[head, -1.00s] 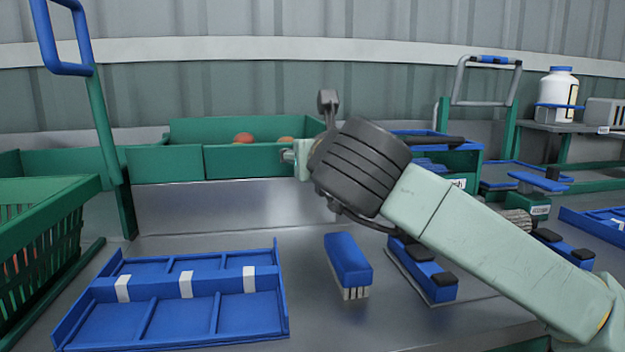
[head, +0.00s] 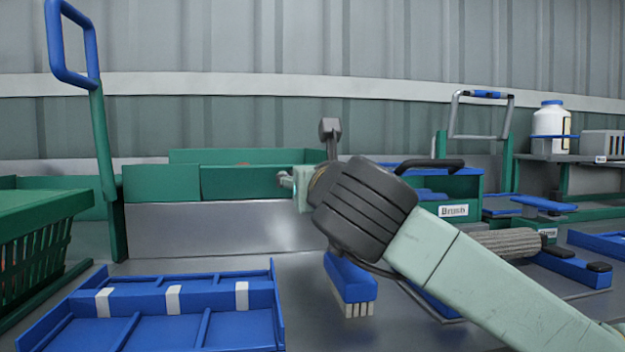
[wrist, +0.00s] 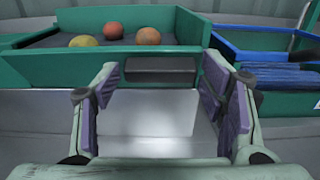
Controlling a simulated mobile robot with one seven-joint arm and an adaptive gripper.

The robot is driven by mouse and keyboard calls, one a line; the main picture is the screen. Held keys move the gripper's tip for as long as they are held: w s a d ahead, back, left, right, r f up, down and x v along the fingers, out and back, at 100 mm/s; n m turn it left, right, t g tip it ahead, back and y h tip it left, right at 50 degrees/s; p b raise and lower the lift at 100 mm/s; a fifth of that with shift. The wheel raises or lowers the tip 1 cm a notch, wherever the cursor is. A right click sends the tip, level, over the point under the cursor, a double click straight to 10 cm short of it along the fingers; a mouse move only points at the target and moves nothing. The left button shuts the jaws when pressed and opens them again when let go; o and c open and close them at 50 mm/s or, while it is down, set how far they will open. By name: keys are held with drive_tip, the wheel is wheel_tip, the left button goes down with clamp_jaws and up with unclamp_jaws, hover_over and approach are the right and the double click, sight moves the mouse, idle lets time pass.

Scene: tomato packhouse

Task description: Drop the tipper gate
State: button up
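The green tipper bin (head: 255,183) stands at the back, and the wrist view shows round orange and yellowish tomatoes inside it. A green lever with a blue loop handle (head: 73,75) stands upright at the bin's left. My gripper (head: 288,180) points at the bin's front, near its right end. In the wrist view my gripper (wrist: 160,82) is open, its purple-padded fingers wide apart with nothing between them. My arm hides the bin's right end in the head view.
A bare metal slope (head: 220,228) lies below the bin. A blue divided tray (head: 235,330) and a blue brush (head: 350,278) lie on the table in front. A green crate (head: 40,240) is at left. A labelled green box (head: 470,208) and white bottle (head: 550,120) are at right.

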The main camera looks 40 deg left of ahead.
drive_tip(key=shift+o, duration=1.2)
drive_tip(key=shift+s+d, duration=0.1)
drive_tip(key=v, duration=1.1)
drive_tip(key=shift+s+d, duration=0.3)
